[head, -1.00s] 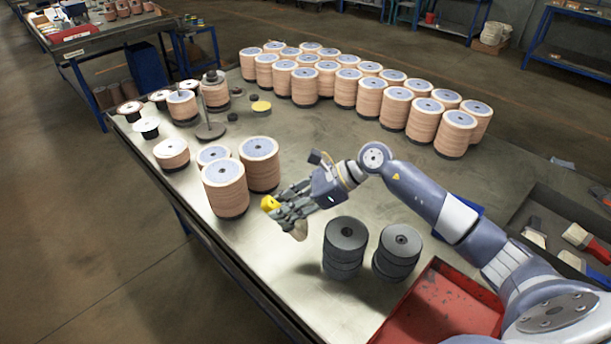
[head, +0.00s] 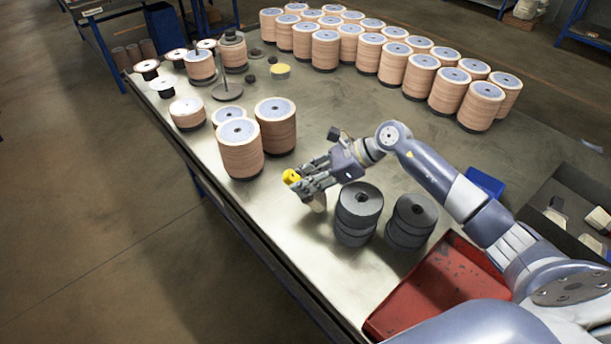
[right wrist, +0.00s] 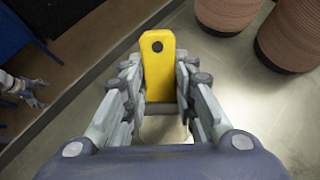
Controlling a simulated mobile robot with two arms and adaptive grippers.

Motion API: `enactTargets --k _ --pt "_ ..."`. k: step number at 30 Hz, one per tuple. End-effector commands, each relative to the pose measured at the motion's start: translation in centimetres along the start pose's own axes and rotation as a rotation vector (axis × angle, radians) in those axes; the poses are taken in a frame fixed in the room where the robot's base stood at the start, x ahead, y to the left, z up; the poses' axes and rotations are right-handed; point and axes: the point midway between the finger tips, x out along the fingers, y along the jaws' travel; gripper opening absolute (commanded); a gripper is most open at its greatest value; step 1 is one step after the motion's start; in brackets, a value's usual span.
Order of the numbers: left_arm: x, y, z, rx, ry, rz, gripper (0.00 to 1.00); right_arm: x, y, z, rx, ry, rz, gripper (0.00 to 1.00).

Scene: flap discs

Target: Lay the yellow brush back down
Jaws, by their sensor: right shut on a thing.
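The yellow brush (head: 291,176) is held in my right gripper (head: 308,184), above the metal table between tan disc stacks and dark disc stacks. Its pale bristle end (head: 318,203) points down toward the table; I cannot tell whether it touches. In the right wrist view the brush's yellow handle (right wrist: 158,65), with a dark hole near its end, stands between the two fingers of the right gripper (right wrist: 158,85). The handle's lower part is hidden by the gripper. My left gripper (right wrist: 30,90) shows small at the left edge of the right wrist view, its fingers apart and empty.
Dark disc stacks (head: 358,215) stand close to the right of the gripper, tan disc stacks (head: 240,150) to the left. A red tray (head: 440,285) lies at the front right, a dark tray with brushes (head: 580,215) beyond it. The table's middle (head: 340,105) is bare.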

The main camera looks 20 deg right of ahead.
Motion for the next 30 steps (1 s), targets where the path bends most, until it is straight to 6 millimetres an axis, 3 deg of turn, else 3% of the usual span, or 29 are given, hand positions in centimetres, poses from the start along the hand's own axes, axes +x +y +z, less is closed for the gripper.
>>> enactTargets --k 8,9,12,23,26,30 --pt "0.1 0.1 -0.2 0.001 0.004 0.001 0.88 0.1 0.0 -0.2 0.0 0.0 -0.001 0.02" --pt "0.1 0.1 -0.2 0.001 0.004 0.001 0.88 0.1 0.0 -0.2 0.0 0.0 -0.001 0.28" --pt "0.1 0.1 -0.2 0.001 0.004 0.001 0.88 0.1 0.0 -0.2 0.0 0.0 -0.001 0.5" --pt "0.1 -0.5 0.2 0.004 -0.001 -0.005 0.88 -0.1 0.0 -0.2 0.0 0.001 -0.001 0.5" --pt "0.1 -0.4 0.2 0.004 0.0 -0.004 0.88 -0.9 -0.1 -0.3 0.0 0.002 -0.002 0.5" --pt "0.1 -0.3 0.1 0.003 0.001 -0.003 0.88 -3.5 -0.1 -0.3 -0.001 0.004 -0.004 0.5"
